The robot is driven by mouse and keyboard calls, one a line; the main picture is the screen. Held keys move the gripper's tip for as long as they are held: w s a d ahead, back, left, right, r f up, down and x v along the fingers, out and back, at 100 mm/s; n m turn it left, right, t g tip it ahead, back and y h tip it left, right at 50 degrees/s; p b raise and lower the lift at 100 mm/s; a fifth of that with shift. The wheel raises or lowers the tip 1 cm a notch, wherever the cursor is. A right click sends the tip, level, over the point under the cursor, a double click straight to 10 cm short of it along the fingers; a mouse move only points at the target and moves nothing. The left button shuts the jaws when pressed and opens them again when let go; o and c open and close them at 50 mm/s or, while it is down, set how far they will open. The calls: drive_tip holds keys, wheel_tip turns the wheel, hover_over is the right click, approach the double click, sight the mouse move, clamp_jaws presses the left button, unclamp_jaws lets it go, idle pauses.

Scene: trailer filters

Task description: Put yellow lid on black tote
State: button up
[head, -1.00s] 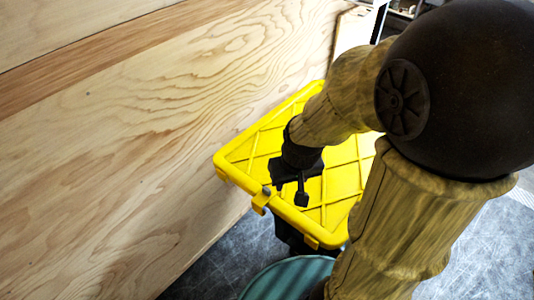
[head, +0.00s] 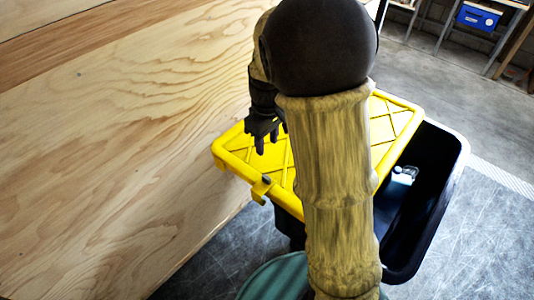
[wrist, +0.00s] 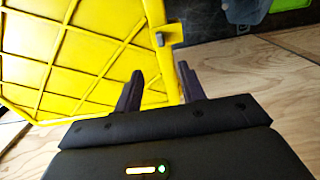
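The yellow lid (head: 397,118) lies level across the left part of the black tote (head: 436,208) in the head view, its left edge near the plywood wall. The tote's right part is uncovered. My arm hides the lid's middle. My gripper (head: 262,148) is above the lid's left far side. In the wrist view the lid (wrist: 85,55) fills the left. My gripper (wrist: 160,75) is open, with one finger over the lid and the other just beyond its rim. The rim shows between the fingers; I cannot tell whether they touch it.
A plywood wall (head: 120,150) stands close along the left. A small pale object (head: 404,175) shows inside the tote. A green round bin (head: 272,280) is in front, partly hidden by my arm. Grey floor is open at the right. A blue box (head: 478,15) sits far back.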

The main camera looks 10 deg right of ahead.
sight(267, 177)
wheel_tip(267, 177, down, 16)
drive_tip(key=shift+f+b, duration=0.1)
drive_tip(key=shift+b, duration=0.4)
drive_tip(key=shift+w+f, duration=0.1)
drive_tip(key=shift+f, duration=0.4)
clamp_jaws()
drive_tip(key=shift+r, duration=0.1)
idle(1.0)
